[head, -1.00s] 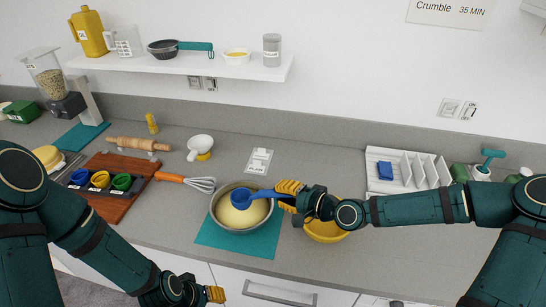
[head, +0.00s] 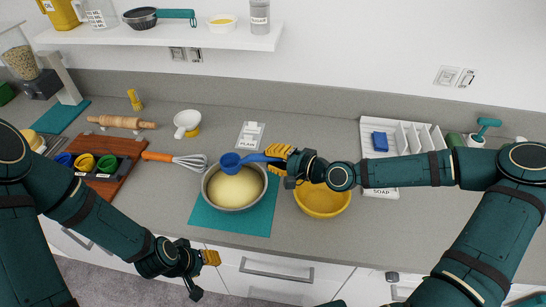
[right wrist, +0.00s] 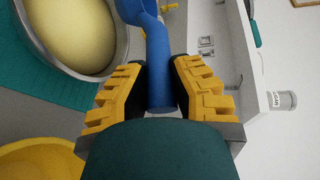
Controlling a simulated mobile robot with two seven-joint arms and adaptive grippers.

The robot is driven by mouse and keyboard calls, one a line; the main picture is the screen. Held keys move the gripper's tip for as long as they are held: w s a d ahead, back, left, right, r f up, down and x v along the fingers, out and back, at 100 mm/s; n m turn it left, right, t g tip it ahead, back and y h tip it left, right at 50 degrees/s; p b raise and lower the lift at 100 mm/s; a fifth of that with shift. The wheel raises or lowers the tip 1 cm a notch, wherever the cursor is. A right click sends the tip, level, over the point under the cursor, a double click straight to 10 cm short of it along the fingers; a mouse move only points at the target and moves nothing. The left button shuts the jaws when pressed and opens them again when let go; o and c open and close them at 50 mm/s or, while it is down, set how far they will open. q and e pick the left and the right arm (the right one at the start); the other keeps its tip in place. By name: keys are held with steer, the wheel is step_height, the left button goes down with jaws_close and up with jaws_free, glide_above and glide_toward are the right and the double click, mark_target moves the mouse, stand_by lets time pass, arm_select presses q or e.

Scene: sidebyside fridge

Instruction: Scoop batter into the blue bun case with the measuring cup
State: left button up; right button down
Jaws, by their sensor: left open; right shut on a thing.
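My right gripper (head: 281,162) is shut on the handle of the blue measuring cup (head: 231,160). The cup's bowl is above the far rim of the metal bowl (head: 207,195), which holds pale yellow batter (head: 238,187). The cup's inside is not clear to me. In the right wrist view the blue handle (right wrist: 160,75) is between the yellow fingers. The blue bun case (head: 64,160) sits beside a yellow and a green case in a dark tray on the wooden board at left, partly hidden by my left arm. My left gripper (head: 208,272) is open and empty, low in front of the counter.
The metal bowl stands on a teal mat (head: 257,218). A yellow bowl (head: 322,202) stands under my right forearm. A whisk (head: 176,160) lies between the board (head: 122,182) and the metal bowl. A white rack (head: 405,133) is at right. A shelf (head: 160,37) hangs above.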

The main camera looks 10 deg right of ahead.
mark_target(258, 155)
steer(key=shift+a+r, duration=0.1)
steer(key=shift+w+a, duration=0.15)
steer(key=shift+a, duration=0.15)
steer(key=shift+w+a+r+n+g+h, duration=0.25)
steer(key=shift+a+g+h, duration=0.2)
steer(key=shift+h, duration=0.15)
steer(key=shift+w+a+r+n+g+h, duration=0.1)
steer(key=shift+a+r+n+g+h, duration=0.15)
steer(key=shift+a+g+h, duration=0.3)
steer(key=shift+w+a+h+b, duration=0.15)
steer(key=shift+a+h+b, duration=0.3)
steer(key=shift+h, duration=0.3)
steer(key=shift+w+a+r+n+g, duration=0.1)
steer(key=shift+a+r+n+g, duration=0.2)
steer(key=shift+g, duration=0.1)
steer(key=shift+d+f+b, duration=0.1)
steer(key=shift+f+b, duration=1.85)
steer(key=shift+f, duration=0.15)
steer(key=shift+s+d+f+m+t+y+b, duration=0.2)
steer(key=shift+d+f+t+y+b, duration=0.25)
steer(key=shift+f, duration=0.3)
steer(key=shift+s+d+f+m+t+y+b, duration=0.25)
steer(key=shift+d+f+y+b, duration=0.15)
steer(key=shift+d+f, duration=0.3)
steer(key=shift+s+d+f+y+b, duration=0.15)
steer(key=shift+d+f+y+b, duration=0.25)
steer(key=shift+d+f+y, duration=0.2)
steer(key=shift+t, duration=0.3)
steer(key=shift+a, duration=0.1)
